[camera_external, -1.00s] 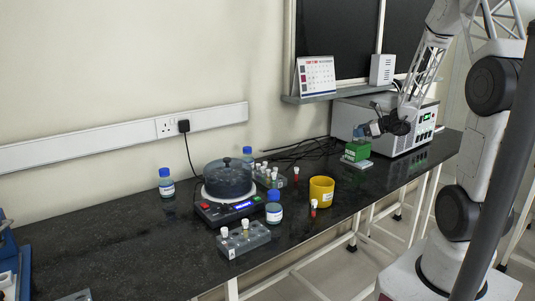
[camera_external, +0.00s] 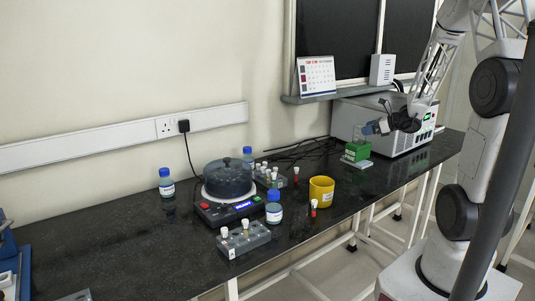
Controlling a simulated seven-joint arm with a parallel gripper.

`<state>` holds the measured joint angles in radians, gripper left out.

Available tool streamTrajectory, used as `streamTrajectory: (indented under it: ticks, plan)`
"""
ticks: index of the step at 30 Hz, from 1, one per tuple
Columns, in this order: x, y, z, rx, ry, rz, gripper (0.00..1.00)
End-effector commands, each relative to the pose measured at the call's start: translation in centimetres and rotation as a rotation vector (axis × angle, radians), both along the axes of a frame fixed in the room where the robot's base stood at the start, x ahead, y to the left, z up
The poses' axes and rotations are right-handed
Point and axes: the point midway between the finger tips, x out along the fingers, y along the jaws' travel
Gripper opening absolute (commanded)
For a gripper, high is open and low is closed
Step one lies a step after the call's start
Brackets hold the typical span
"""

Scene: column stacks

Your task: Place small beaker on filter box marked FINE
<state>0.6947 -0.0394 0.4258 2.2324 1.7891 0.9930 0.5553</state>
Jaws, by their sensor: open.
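A green box (camera_external: 357,151), which looks like a filter box, sits near the far end of the black bench; its marking is too small to read. A small pale, glassy shape (camera_external: 358,134) that looks like the small beaker shows just above the green box. It seems to rest upright on top, but contact is hard to tell. My gripper (camera_external: 370,129) is open, just right of this shape and at about its height, in front of the white instrument. A gap between fingers and glass is too small to judge.
A white bench instrument (camera_external: 385,125) stands close behind my gripper. The bench's front left is fairly clear.

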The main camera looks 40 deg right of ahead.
Motion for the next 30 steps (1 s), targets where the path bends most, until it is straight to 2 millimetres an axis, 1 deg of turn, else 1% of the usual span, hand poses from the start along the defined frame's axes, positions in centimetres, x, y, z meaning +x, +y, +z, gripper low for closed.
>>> streamTrajectory:
  ticks: [6,15,22,30]
  plan:
    - [-2.4,-1.0,1.1,0.0,-0.001,-0.003,0.84]
    - [-5.2,-2.2,2.4,-0.001,-0.001,-0.003,0.84]
    - [-6.5,-2.7,2.9,0.0,-0.001,-0.002,0.84]
    - [-6.8,-2.8,3.0,0.001,0.0,0.0,0.84]
